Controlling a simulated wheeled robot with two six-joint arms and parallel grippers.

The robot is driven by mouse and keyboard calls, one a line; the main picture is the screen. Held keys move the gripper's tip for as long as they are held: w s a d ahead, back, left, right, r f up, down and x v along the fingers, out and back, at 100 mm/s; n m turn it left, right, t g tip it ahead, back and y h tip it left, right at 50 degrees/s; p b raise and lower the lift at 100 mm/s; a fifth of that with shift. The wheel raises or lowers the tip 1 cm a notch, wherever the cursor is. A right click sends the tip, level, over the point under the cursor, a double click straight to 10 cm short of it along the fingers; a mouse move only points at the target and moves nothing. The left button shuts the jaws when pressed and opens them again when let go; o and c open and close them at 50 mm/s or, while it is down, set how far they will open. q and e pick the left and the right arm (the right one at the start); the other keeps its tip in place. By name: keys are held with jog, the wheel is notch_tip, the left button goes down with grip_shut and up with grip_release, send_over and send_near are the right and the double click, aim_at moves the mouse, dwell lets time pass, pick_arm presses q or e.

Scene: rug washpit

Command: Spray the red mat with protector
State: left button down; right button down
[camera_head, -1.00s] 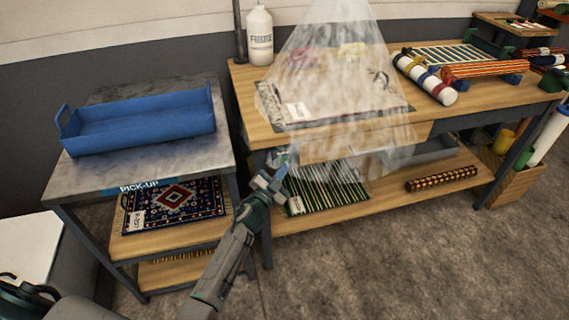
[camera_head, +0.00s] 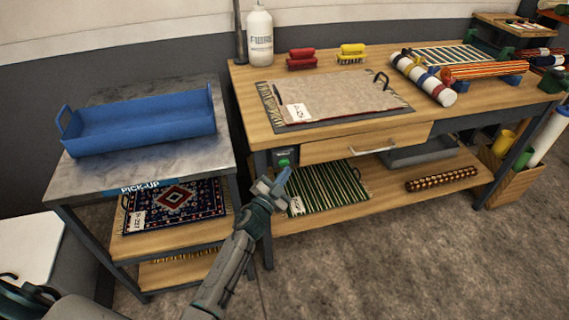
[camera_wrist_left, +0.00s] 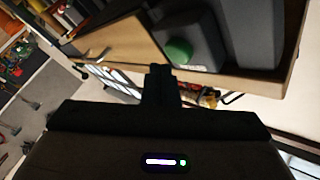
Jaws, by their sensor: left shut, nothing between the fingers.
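A mat (camera_head: 340,97) lies flat on a grey tray or board (camera_head: 385,112) on the wooden bench. Its upper face is beige-pink with a thin dark red edge at the front, and a white tag (camera_head: 295,112) lies at its left. No spray shows over it. A green button (camera_head: 284,162) sits on a grey box under the bench's front left corner; it also shows in the left wrist view (camera_wrist_left: 178,52). My left gripper (camera_head: 284,175) is shut and empty just below the button. I cannot tell whether they touch. My right gripper is out of view.
A white bottle (camera_head: 259,38), a red brush (camera_head: 301,60) and a yellow brush (camera_head: 351,54) stand behind the mat. Rolled mats (camera_head: 425,78) lie to its right. A blue tray (camera_head: 140,126) sits on the pick-up table (camera_head: 90,180). A striped mat (camera_head: 335,190) lies on the lower shelf.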

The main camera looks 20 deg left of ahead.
pick_arm(q)
jog(key=shift+s+d, duration=0.1)
jog(key=s+d, duration=0.1)
jog(key=s+p, duration=0.1)
jog(key=s+d, duration=0.1)
jog(key=s, duration=0.1)
jog(key=shift+d, duration=0.35)
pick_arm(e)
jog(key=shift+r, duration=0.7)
